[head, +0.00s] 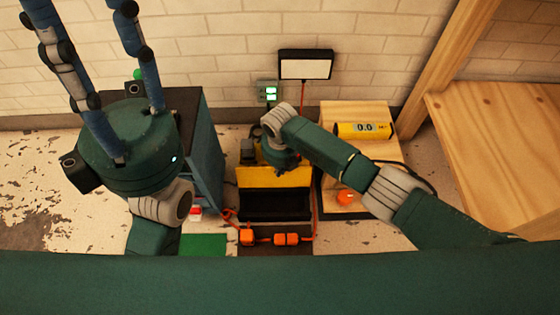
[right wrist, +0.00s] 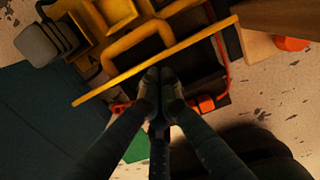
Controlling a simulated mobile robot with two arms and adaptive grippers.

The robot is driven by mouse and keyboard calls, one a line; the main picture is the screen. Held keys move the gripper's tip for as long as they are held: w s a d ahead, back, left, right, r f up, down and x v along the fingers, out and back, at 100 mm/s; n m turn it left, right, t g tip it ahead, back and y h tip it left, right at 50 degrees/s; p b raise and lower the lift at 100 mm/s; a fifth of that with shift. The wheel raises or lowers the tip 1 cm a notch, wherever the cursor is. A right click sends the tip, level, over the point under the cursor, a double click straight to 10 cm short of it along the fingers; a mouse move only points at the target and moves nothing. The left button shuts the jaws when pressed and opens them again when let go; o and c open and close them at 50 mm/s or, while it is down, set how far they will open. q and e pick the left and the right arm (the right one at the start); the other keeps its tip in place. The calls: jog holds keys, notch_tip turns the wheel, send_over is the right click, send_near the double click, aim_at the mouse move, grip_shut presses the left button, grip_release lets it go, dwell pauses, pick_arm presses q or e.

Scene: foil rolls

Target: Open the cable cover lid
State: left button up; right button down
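The cable cover lid (head: 273,178) is a yellow panel behind a black open recess (head: 273,204) on the floor in the head view. It looks raised, with the recess uncovered in front of it. In the right wrist view the lid (right wrist: 110,85) shows as a slanting thin yellow edge. My right gripper (right wrist: 160,73) has its fingertips together at that edge, with nothing seen between them; contact is unclear. In the head view its fingers are mostly hidden behind the wrist. My left gripper (head: 82,10) points up at the upper left, fingers spread and empty.
A blue-grey cabinet (head: 204,150) stands left of the recess. A wooden stand with a yellow display unit (head: 364,130) and an orange knob (head: 346,198) is to the right. Orange connectors (head: 286,239) and cable lie in front. A wooden table (head: 510,140) fills the far right.

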notch_tip(320, 180, up, 11)
jog(key=shift+s, duration=0.4)
